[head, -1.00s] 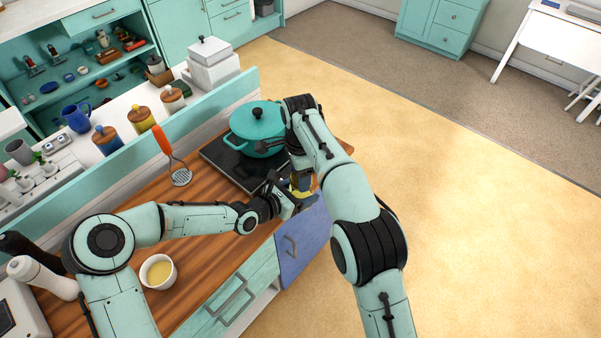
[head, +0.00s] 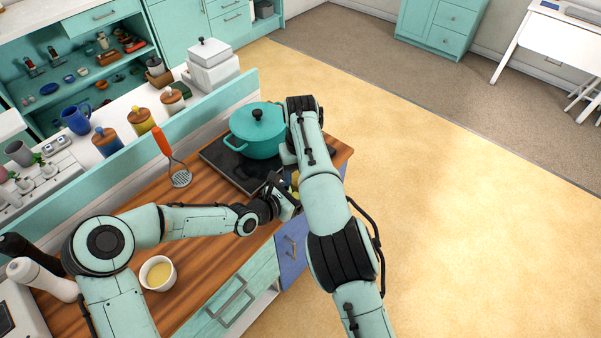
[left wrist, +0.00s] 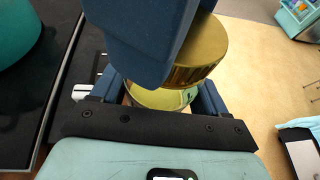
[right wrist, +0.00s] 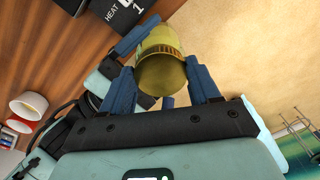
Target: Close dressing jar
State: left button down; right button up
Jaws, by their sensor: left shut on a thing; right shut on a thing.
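The dressing jar (left wrist: 160,97) is clear with pale yellowish contents, low between my left fingers in the left wrist view. My left gripper (left wrist: 163,98) is shut on it, near the counter's right end. The gold ribbed lid (left wrist: 203,52) is just above the jar and looks offset to the right and tilted. I cannot tell whether they touch. My right gripper (right wrist: 163,88) is shut on the lid, which shows between its fingers in the right wrist view (right wrist: 161,74). In the head view, my right arm hides most of the jar and lid.
A teal lidded pot (head: 257,130) stands on the black cooktop (head: 222,162) close by. A masher with an orange handle (head: 161,140) leans behind. A white bowl with yellow contents (head: 158,273) stands at the front left. Open floor lies right of the counter.

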jog(key=o, duration=1)
jog(key=shift+r, duration=2.25)
